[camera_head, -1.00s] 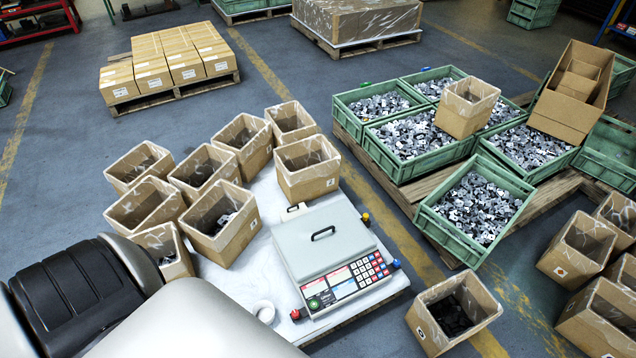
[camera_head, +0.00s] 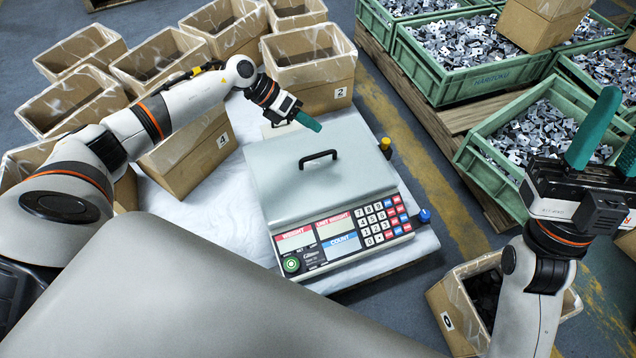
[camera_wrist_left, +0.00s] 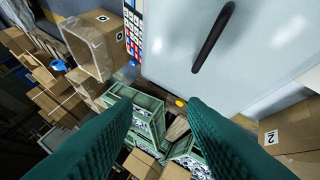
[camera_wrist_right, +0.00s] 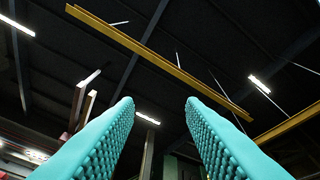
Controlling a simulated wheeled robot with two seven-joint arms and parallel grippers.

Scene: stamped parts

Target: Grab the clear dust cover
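The cover (camera_head: 330,178) lies over the top of the counting scale (camera_head: 345,232). It looks pale grey, almost opaque, with a black arched handle (camera_head: 318,158) in its middle. In the left wrist view the handle (camera_wrist_left: 214,37) rises above the cover (camera_wrist_left: 262,60). My left gripper (camera_head: 309,122) hangs above the cover's far edge, behind the handle and apart from it. In the left wrist view its teal fingers (camera_wrist_left: 160,102) are spread and empty. My right gripper (camera_head: 618,122) is raised at the right, pointing up, far from the scale. Its fingers (camera_wrist_right: 160,101) are spread and empty.
Lined cardboard boxes (camera_head: 225,30) crowd left of and behind the scale; one marked 2 (camera_head: 312,72) is close to the left gripper. Green crates of metal parts (camera_head: 470,50) stand on a pallet at right. A box of dark parts (camera_head: 465,300) is near the right arm.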

